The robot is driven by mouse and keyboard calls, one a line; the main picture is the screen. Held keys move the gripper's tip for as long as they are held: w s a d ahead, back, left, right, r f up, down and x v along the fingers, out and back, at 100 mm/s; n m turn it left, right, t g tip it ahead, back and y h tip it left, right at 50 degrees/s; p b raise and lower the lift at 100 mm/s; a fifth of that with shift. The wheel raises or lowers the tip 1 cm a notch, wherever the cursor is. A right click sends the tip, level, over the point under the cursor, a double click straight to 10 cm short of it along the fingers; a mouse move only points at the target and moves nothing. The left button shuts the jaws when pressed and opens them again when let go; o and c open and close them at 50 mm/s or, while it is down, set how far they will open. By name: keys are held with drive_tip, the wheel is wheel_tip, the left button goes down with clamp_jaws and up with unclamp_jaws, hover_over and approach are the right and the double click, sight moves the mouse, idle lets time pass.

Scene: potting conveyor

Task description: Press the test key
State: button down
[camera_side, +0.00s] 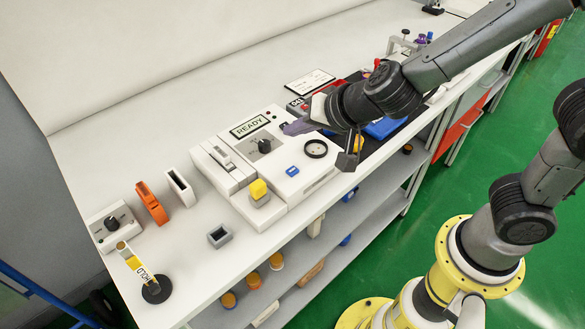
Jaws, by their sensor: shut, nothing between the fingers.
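A white test unit (225,190) stands on the bench with a display (250,125) reading READY. No label saying test is readable, so I cannot tell for certain which part is the test key. My gripper (347,161) is shut and empty, above the unit's right side, right of the blue key and apparently not touching it.
Left of the unit are an orange holder (151,203), a white holder (180,187), a small knob box (112,226), a grey cup (219,236) and a HOLD tag (141,268) on a black disc. A white card (310,82) and red and blue items lie behind my arm.

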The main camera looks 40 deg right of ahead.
drive_tip(key=shift+f, duration=4.05)
drive_tip(key=shift+f, duration=0.2)
drive_tip(key=shift+f, duration=0.2)
drive_tip(key=shift+f, duration=0.4)
drive_tip(key=shift+r, duration=0.8)
drive_tip(key=shift+r, duration=2.5)
